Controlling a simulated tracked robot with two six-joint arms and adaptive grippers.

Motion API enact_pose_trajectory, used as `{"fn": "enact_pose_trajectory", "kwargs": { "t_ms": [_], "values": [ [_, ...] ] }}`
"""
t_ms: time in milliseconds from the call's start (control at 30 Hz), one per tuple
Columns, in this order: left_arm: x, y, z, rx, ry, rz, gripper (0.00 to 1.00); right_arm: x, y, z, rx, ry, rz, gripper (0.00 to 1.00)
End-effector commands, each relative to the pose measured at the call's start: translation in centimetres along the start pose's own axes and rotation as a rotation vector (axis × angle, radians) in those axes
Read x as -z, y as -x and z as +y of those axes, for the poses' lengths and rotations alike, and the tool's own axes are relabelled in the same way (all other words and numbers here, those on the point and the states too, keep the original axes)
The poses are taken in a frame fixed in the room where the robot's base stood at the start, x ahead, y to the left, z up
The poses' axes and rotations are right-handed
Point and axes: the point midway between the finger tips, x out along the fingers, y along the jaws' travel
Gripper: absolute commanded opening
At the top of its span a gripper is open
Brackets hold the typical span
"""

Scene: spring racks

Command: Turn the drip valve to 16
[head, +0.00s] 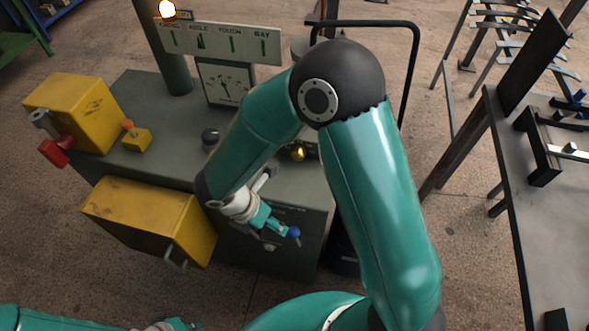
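A grey console (150,98) stands in the middle left of the head view. Its front panel has small lettering, too small to read. My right gripper (278,226) hangs in front of this panel, with a small blue round piece (293,232) at its tip. A small pale fitting (269,246) shows just below it. I cannot tell which part is the drip valve, or read any setting. Whether the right fingers are open or touch anything is unclear. My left gripper (172,325) is at the bottom edge, mostly cut off.
A white gauge (227,84) and a sign (222,42) stand at the console's back. A yellow box with a red-ended valve (56,151) is at left. A yellow door or box (150,218) juts from the front. A dark bench (550,230) stands at right.

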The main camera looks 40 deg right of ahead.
Motion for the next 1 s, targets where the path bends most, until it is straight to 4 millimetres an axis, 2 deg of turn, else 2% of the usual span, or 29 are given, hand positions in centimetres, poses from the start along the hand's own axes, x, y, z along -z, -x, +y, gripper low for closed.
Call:
{"fn": "enact_pose_trajectory", "kwargs": {
  "t_ms": [33, 100, 200, 300, 400, 533, 667, 1000],
  "values": [
    [0.0, -1.9, -0.7, 0.0, 0.0, 0.0, 0.0, -1.6, 0.9, 1.3, -0.025, 0.119, -0.128, 0.62],
    [0.0, -2.9, -1.0, 0.0, 0.0, 0.0, 0.0, -4.0, 3.4, 2.0, -0.026, 0.248, -0.29, 0.62],
    [0.0, -3.8, -1.4, 0.0, 0.0, 0.0, 0.0, -6.6, 6.9, 2.6, -0.01, 0.358, -0.469, 0.62],
    [0.1, -4.2, -1.5, 0.0, 0.0, 0.001, 0.0, -8.1, 9.4, 2.6, 0.011, 0.41, -0.578, 0.62],
    [0.1, -4.3, -1.6, 0.0, 0.0, 0.001, 0.0, -8.9, 10.4, 2.6, 0.024, 0.429, -0.625, 0.62],
    [0.1, -4.3, -1.5, 0.0, 0.0, 0.001, 0.0, -9.8, 9.7, 2.6, 0.032, 0.433, -0.634, 0.62],
    [0.1, -4.3, -1.6, 0.0, 0.0, 0.001, 0.0, -10.9, 8.0, 2.7, 0.034, 0.433, -0.63, 0.62],
    [0.1, -4.5, -1.6, 0.0, 0.0, 0.001, 0.0, -15.1, 1.9, 3.4, 0.036, 0.431, -0.626, 0.62]
  ]
}}
